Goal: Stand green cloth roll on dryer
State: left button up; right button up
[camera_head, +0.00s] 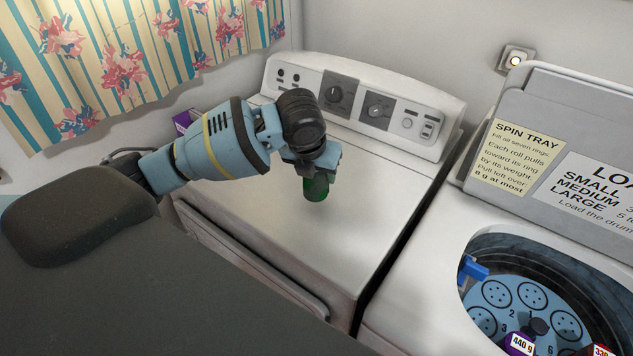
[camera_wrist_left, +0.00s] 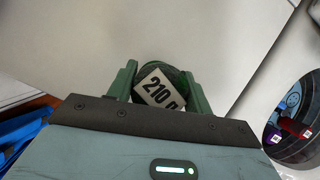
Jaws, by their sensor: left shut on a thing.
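The green cloth roll (camera_head: 316,188) is upright at the dryer's top in the head view, below my left gripper (camera_head: 313,171). In the left wrist view the roll (camera_wrist_left: 160,88) shows its end with a "210 g" label, between the two green fingers of my left gripper (camera_wrist_left: 158,92). The gripper is shut on it. The white dryer (camera_head: 380,190) has a flat bare top and a control panel at its back. Whether the roll's lower end touches the top I cannot tell. My right gripper is not in view.
Right of the dryer, past a narrow gap, stands an open washer (camera_head: 450,235) with a numbered blue spin tray (camera_head: 535,300) and labelled rolls inside. A purple box (camera_head: 183,121) is behind my left arm. The dryer top around the roll is clear.

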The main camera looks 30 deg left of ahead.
aim_at(316, 183)
pick_arm(q)
jog(key=shift+f, duration=1.65)
jog(key=o, duration=1.1)
jog(key=shift+f, duration=0.15)
jog(key=v, duration=1.2)
